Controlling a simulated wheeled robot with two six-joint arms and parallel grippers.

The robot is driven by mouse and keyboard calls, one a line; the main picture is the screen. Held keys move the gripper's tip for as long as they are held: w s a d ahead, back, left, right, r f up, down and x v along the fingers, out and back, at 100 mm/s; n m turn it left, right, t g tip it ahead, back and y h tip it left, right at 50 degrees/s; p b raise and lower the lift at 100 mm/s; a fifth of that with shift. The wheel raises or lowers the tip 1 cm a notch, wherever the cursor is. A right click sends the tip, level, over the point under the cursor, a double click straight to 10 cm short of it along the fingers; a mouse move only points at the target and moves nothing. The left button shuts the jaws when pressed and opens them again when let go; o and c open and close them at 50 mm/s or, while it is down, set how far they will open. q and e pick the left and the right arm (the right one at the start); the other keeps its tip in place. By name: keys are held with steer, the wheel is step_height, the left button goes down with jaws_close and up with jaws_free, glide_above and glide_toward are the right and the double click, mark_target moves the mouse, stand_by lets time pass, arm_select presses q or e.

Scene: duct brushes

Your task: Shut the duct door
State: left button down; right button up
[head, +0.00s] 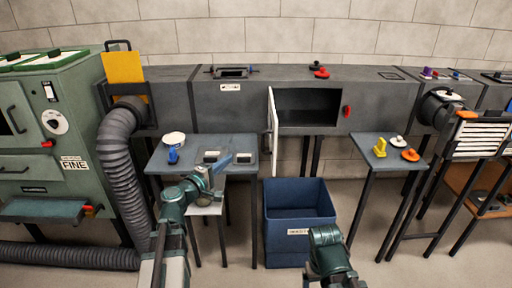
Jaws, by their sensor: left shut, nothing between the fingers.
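The duct door (273,130) stands open, swung out toward me and seen nearly edge-on at the left side of the dark duct opening (308,105). A red knob (347,111) sits on the duct face just right of the opening. My left gripper (227,159) is shut and empty. In the picture it is left of and below the door, over the small grey table (190,145), apart from the door. My right arm shows at the bottom, in front of the blue bin; its fingers cannot be made out.
A blue bin (298,226) stands on the floor below the opening. The left table holds a white tub (174,139), a blue item (173,156) and brush-like blocks (212,156). A right table holds a yellow piece (380,147). A green machine (55,150) with a hose (118,165) stands left.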

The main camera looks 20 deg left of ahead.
arm_select(q)
steer(key=s+d+x, duration=0.1)
steer(key=d+x, duration=0.1)
steer(key=x, duration=1)
steer(key=shift+w+d, duration=0.4)
steer(key=shift+d, duration=0.1)
steer(key=shift+f, duration=0.15)
